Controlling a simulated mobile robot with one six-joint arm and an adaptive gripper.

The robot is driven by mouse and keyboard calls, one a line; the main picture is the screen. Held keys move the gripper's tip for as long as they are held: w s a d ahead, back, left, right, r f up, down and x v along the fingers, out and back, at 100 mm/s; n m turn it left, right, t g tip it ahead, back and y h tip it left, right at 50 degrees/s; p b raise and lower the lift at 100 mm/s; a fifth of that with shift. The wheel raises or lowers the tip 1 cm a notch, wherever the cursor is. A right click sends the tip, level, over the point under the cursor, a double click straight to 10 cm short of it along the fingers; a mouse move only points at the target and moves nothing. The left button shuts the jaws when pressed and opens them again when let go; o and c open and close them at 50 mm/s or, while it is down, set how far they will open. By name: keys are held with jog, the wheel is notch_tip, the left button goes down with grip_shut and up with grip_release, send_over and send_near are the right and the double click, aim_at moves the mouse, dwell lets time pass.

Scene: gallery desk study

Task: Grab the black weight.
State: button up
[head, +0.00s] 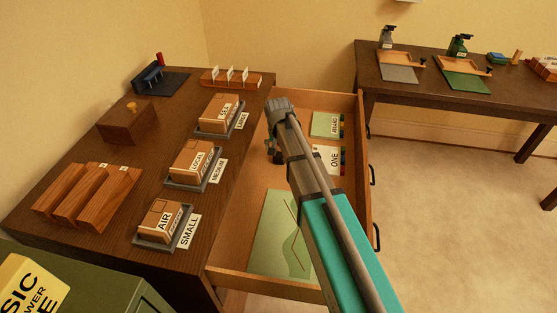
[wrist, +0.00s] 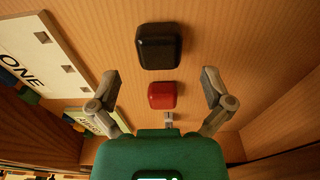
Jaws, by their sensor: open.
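The black weight (wrist: 160,46) is a dark rounded block lying on the wooden floor of the open drawer. In the wrist view it lies beyond my fingertips, roughly centred between them sideways. My gripper (wrist: 160,76) is open and empty, its two fingers spread left and right. A red block (wrist: 162,95) lies between the fingers, nearer to my palm, with a small grey piece (wrist: 168,120) behind it. In the head view my gripper (head: 272,152) is low in the drawer (head: 262,185); I cannot clearly make out the weight there.
A white card marked ONE (head: 327,159) and a green card (head: 326,124) lie on the drawer's right side. A green sheet (head: 275,235) lies at its near end. The drawer walls stand close by. Boxes on trays, including AIR (head: 163,220), stand on the desk (head: 120,250).

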aim_at(280, 155)
jog(key=shift+w+d+f+b, duration=0.1)
jog(key=shift+w+f+b, duration=0.05)
jog(key=shift+f+b, duration=0.9)
jog(key=shift+w+f+b, duration=0.15)
jog(key=shift+f+b, duration=0.7)
jog(key=shift+f, duration=0.25)
jog(key=c, duration=1.3)
